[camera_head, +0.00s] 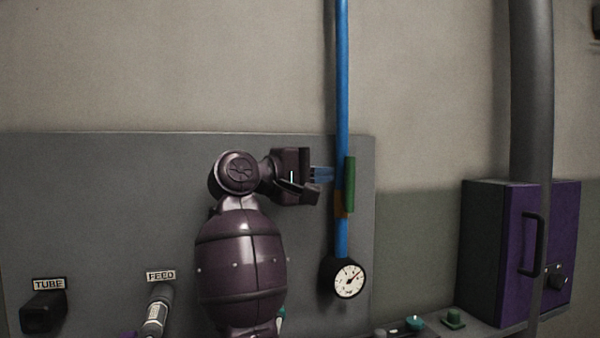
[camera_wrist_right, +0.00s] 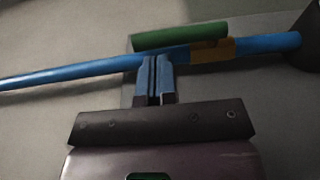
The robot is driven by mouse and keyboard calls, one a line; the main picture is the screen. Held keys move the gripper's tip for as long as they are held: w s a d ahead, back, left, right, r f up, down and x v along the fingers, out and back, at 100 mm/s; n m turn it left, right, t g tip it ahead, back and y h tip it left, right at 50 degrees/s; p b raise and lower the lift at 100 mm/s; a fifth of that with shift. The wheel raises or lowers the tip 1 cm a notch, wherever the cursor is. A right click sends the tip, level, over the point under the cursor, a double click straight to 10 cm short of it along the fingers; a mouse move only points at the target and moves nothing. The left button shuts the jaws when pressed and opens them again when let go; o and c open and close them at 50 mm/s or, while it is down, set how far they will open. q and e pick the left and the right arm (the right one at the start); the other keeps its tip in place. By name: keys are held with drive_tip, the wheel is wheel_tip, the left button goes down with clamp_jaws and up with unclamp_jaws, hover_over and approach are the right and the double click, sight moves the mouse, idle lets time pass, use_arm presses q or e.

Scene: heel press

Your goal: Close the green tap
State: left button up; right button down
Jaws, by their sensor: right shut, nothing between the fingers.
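The green tap handle (camera_head: 350,184) lies upright along the blue pipe (camera_head: 342,80), parallel to it, above an orange-brown valve body (camera_head: 341,206). In the right wrist view the green handle (camera_wrist_right: 180,37) runs along the far side of the pipe, beside the orange-brown body (camera_wrist_right: 212,50). My right gripper (camera_head: 330,174) is shut and empty, its blue fingers pointing right at the pipe beside the handle. In the right wrist view the fingertips (camera_wrist_right: 155,60) reach the pipe's near edge; I cannot tell whether they touch it. My left gripper is not in view.
A round white gauge (camera_head: 348,279) sits on the pipe below the tap. A purple-fronted cabinet (camera_head: 484,255) and a thick grey pipe (camera_head: 531,100) stand to the right. Handles labelled TUBE (camera_head: 44,312) and FEED (camera_head: 157,312) are at the lower left.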

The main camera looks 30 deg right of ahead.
sight(347, 169)
drive_tip(key=shift+d, duration=1.5)
drive_tip(key=shift+r, duration=0.1)
drive_tip(key=y, duration=0.1)
drive_tip(key=d+y, duration=0.1)
drive_tip(key=shift+s+d+r+m+y, duration=0.2)
drive_tip(key=shift+d+r+m+y, duration=0.1)
drive_tip(key=shift+y, duration=0.1)
drive_tip(key=shift+b+x, duration=0.65)
drive_tip(key=shift+x, duration=0.15)
drive_tip(key=shift+s+d+b, duration=0.3)
drive_tip(key=shift+d+b, duration=0.05)
drive_tip(key=shift+d, duration=0.4)
drive_tip(key=shift+s+d+f+b, duration=0.1)
drive_tip(key=shift+d+b, duration=0.1)
drive_tip(key=shift+d, duration=0.15)
drive_tip(key=shift+s+d+b, duration=0.1)
drive_tip(key=shift+d+b, duration=0.05)
drive_tip(key=shift+d, duration=0.2)
drive_tip(key=shift+s+d, duration=0.1)
